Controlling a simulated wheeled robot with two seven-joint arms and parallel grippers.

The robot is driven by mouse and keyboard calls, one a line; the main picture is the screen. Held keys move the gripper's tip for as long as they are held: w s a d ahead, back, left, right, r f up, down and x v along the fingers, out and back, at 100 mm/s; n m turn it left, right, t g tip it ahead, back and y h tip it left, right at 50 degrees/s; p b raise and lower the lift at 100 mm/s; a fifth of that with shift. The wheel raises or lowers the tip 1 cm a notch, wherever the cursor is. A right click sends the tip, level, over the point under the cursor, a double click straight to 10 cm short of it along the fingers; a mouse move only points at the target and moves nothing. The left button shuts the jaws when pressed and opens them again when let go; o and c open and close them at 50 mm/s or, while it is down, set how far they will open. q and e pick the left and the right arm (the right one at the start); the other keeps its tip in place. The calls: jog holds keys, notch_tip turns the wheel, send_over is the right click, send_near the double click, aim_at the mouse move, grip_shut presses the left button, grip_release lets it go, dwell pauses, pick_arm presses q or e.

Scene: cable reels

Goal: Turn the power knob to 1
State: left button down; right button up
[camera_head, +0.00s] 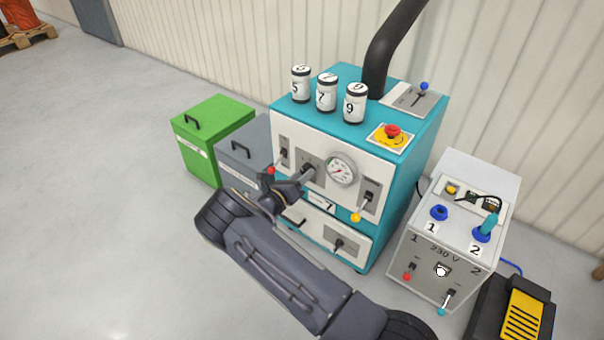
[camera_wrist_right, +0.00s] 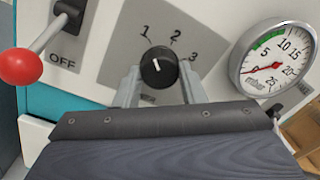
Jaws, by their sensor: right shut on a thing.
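The power knob (camera_wrist_right: 158,68) is a round black dial with a white pointer line, on a grey plate (camera_wrist_right: 205,42) marked 1, 2 and 3. In the right wrist view the pointer line tilts slightly left of straight up, towards the 1. My right gripper (camera_wrist_right: 160,75) is shut on the knob, one finger on each side. In the head view my right gripper (camera_head: 306,172) reaches the front of the teal machine (camera_head: 398,200) and mostly hides the knob. My left gripper is not in view.
A pressure gauge (camera_wrist_right: 272,60) sits right of the knob, its needle low. A red-tipped lever (camera_wrist_right: 20,66) at OFF is on the left. A yellow-tipped lever (camera_head: 356,217) and a red emergency button (camera_head: 392,131) are nearby. A grey 230 V box (camera_head: 430,225) stands right.

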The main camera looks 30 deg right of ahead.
jog(key=shift+n, duration=0.4)
jog(key=o, duration=1)
jog(key=p+v, duration=0.1)
jog(key=v, duration=0.7)
jog(key=shift+p, duration=0.4)
jog(key=shift+d, duration=0.1)
